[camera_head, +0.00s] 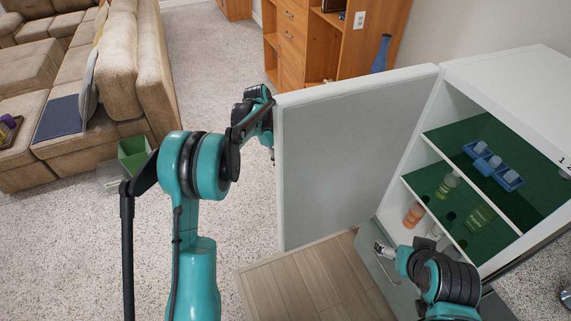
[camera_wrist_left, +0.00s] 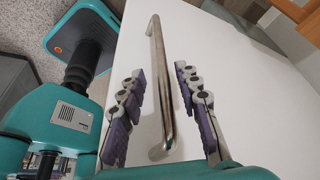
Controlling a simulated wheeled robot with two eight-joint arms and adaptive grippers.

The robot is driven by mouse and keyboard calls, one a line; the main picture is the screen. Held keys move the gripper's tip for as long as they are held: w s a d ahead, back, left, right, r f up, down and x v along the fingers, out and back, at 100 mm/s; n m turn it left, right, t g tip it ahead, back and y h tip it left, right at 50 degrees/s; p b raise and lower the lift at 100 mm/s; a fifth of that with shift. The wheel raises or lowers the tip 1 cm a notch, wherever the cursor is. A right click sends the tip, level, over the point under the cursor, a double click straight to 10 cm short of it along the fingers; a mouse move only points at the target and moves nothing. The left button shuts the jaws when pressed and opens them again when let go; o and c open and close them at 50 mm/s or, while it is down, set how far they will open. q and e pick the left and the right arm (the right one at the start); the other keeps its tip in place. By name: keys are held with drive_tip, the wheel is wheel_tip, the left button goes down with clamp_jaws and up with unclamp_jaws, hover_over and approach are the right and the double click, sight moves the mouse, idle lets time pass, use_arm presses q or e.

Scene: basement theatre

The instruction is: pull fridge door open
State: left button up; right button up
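The white fridge door (camera_head: 350,140) stands wide open in the head view, swung out left from the white fridge (camera_head: 510,80). Its metal bar handle (camera_wrist_left: 160,90) shows in the left wrist view, on the door's outer face. My left gripper (camera_wrist_left: 160,72) has its fingers spread on either side of the bar, with gaps visible on both sides. In the head view my left arm reaches behind the door's free edge, and the door hides the fingers. My right gripper (camera_head: 384,249) is low in front of the fridge; its finger opening is too small to tell.
Green fridge shelves hold a blue tray (camera_head: 492,165), an orange bottle (camera_head: 413,215) and green bottles. A lower drawer (camera_head: 385,270) is below. A wooden cabinet (camera_head: 335,45) with a blue vase (camera_head: 381,55) stands behind the door. A sofa (camera_head: 125,60) is left; carpet lies between.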

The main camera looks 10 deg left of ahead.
use_arm(q)
drive_tip(key=shift+d, duration=0.15)
drive_tip(key=v, duration=1.2)
